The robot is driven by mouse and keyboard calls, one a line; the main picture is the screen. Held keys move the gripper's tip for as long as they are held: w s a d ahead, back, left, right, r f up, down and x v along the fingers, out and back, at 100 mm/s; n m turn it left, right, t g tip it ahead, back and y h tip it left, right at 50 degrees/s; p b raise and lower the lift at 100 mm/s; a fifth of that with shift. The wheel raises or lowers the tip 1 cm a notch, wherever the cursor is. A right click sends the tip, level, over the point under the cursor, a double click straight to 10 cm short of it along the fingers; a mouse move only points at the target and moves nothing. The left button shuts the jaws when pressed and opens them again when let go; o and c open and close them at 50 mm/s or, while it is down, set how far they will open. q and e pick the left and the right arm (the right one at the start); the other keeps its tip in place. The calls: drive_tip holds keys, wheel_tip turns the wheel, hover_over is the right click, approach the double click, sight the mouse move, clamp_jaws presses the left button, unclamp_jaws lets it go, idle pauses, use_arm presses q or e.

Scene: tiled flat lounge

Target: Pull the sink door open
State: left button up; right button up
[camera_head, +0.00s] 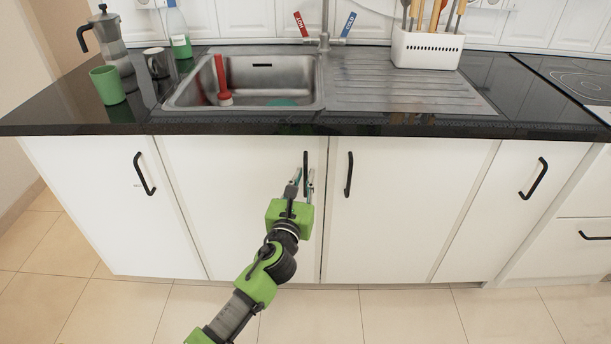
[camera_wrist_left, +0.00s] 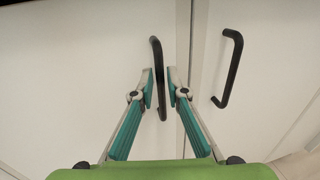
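The white left sink door (camera_head: 235,205) and right sink door (camera_head: 400,215) stand shut side by side under the sink. The left door has a black upright bar handle (camera_head: 305,165) near its right edge. My left gripper (camera_head: 302,180) is at the lower part of this handle. In the left wrist view, the fingertips (camera_wrist_left: 161,78) lie on either side of the handle (camera_wrist_left: 157,50), with narrow gaps showing, so the gripper looks open around it. The right door's handle (camera_head: 349,174) is just to the right; it also shows in the left wrist view (camera_wrist_left: 232,65). My right gripper is not in view.
The dark worktop (camera_head: 80,115) overhangs the doors and carries the metal sink (camera_head: 335,95), a green cup (camera_head: 107,85), a moka pot (camera_head: 108,35) and a white utensil holder (camera_head: 427,48). The tiled floor (camera_head: 410,318) before the cabinets looks clear.

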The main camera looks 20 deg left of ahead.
use_arm(q)
drive_tip(key=shift+w, duration=0.95)
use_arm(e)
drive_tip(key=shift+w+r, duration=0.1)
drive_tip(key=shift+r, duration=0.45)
use_arm(q)
drive_tip(key=shift+c, duration=0.4)
clamp_jaws()
